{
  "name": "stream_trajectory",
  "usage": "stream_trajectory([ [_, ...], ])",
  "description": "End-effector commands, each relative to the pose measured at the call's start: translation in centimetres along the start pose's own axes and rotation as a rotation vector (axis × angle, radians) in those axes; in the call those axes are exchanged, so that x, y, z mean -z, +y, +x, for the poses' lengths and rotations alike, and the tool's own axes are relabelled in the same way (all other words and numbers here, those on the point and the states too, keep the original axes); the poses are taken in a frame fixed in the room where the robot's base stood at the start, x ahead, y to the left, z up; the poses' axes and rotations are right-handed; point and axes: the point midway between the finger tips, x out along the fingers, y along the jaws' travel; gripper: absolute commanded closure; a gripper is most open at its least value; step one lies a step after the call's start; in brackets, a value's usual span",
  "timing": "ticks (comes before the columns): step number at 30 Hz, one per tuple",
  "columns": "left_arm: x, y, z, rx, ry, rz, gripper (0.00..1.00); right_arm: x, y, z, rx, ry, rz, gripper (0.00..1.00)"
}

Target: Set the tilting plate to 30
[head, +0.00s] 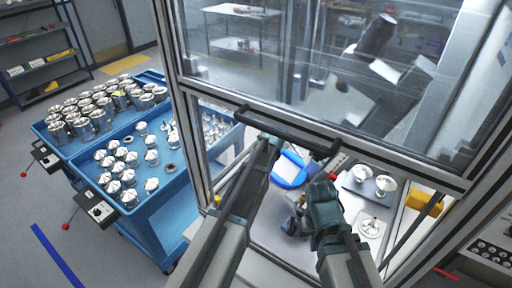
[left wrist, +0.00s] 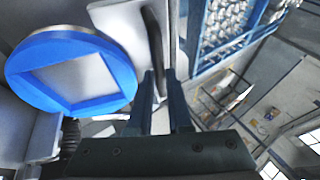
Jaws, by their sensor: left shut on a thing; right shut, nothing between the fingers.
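A blue round piece with a grey square middle (head: 290,169) sits inside the glazed cabinet; it may be the tilting plate, but I see no readable angle mark. It shows larger and slanted in the left wrist view (left wrist: 108,62). My left gripper (head: 272,140) is shut on the cabinet door's dark bar handle (head: 300,133). The handle (left wrist: 151,35) runs between the left fingers (left wrist: 160,88) in the left wrist view. My right gripper (head: 297,222) is inside the cabinet opening, below and right of the blue piece, shut and empty; its tips are partly unclear.
The glazed door (head: 270,90) is raised above the opening. White and metal round parts (head: 372,185) stand on plates at the right inside. Blue trolleys (head: 160,195) with many metal housings stand left, outside the frame post (head: 190,130).

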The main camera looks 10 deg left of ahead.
Motion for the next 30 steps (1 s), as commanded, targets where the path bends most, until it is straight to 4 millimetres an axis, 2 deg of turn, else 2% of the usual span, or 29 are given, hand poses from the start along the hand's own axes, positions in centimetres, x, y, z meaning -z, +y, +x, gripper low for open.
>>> stream_trajectory([
  [1, 0.4, 0.3, -1.3, 0.023, 0.002, 0.015, 1.0, 0.0, 0.1, -0.7, 0.0, 0.0, 0.0, 1.0],
  [3, 0.8, 0.6, -2.2, 0.059, 0.002, 0.03, 1.0, -0.1, 0.1, -1.0, 0.0, -0.001, -0.001, 1.0],
  [10, 1.8, 1.4, -4.4, 0.143, 0.001, 0.063, 1.0, -0.1, 0.1, -1.5, 0.0, -0.001, -0.002, 1.0],
  [16, 2.1, 1.6, -5.2, 0.174, 0.001, 0.073, 1.0, -0.1, 0.1, -1.6, 0.0, -0.001, -0.002, 1.0],
  [28, 2.2, 1.6, -5.3, 0.18, 0.005, 0.076, 1.0, -0.1, 0.2, -1.7, 0.0, -0.001, -0.002, 1.0],
  [29, 2.3, 1.6, -5.3, 0.18, 0.005, 0.077, 0.77, -0.1, 0.2, -1.7, 0.0, -0.001, -0.002, 1.0],
  [30, 2.2, 1.6, -5.3, 0.18, 0.005, 0.076, 0.7, -0.1, 0.2, -1.7, 0.0, -0.001, -0.002, 1.0],
])
